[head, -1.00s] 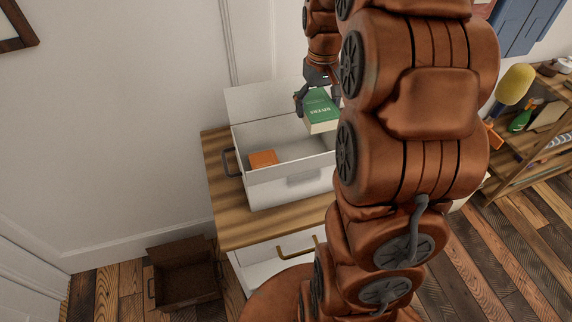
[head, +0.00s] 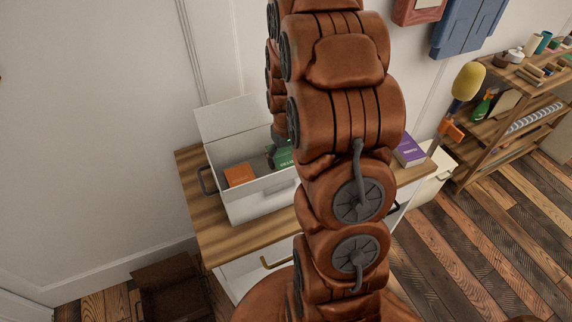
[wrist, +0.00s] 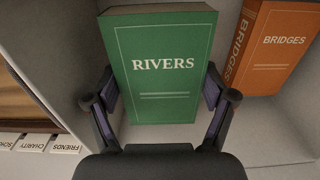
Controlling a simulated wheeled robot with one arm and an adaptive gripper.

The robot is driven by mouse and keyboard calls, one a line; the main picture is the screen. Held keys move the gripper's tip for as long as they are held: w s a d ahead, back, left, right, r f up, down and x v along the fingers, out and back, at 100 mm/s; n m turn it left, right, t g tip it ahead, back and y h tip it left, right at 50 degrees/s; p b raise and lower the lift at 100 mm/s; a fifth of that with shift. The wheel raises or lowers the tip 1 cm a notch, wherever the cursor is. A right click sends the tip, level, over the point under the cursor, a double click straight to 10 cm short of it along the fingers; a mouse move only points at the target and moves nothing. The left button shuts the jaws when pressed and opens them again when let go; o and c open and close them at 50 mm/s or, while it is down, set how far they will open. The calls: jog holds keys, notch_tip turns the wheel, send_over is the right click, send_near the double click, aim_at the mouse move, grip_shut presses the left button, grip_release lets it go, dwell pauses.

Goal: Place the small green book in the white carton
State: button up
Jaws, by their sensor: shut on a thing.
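The small green book (wrist: 160,35), titled RIVERS, is between the two fingers of my gripper (wrist: 160,88) in the wrist view. My gripper is shut on its sides. In the head view the green book (head: 284,158) shows partly inside the open white carton (head: 262,203), below the rim; my arm hides much of it and most of the gripper. The carton's floor and walls (wrist: 255,122) surround the book in the wrist view. I cannot tell whether the book touches the floor.
An orange book (head: 239,175), titled BRIDGES, lies in the carton left of the green one. The carton stands on a wooden cabinet top (head: 210,235). A purple book (head: 410,151) lies to the right. A brown bin (head: 172,290) is on the floor; a shelf (head: 500,140) stands at right.

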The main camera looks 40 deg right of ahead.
aim_at(286, 157)
jog(key=shift+f+p, duration=0.5)
jog(key=shift+f, duration=1.55)
jog(key=shift+f, duration=0.2)
jog(key=o, duration=1.1)
jog(key=shift+r, duration=0.15)
notch_tip(286, 157, up, 12)
jog(key=b, duration=0.3)
jog(key=shift+r, duration=0.1)
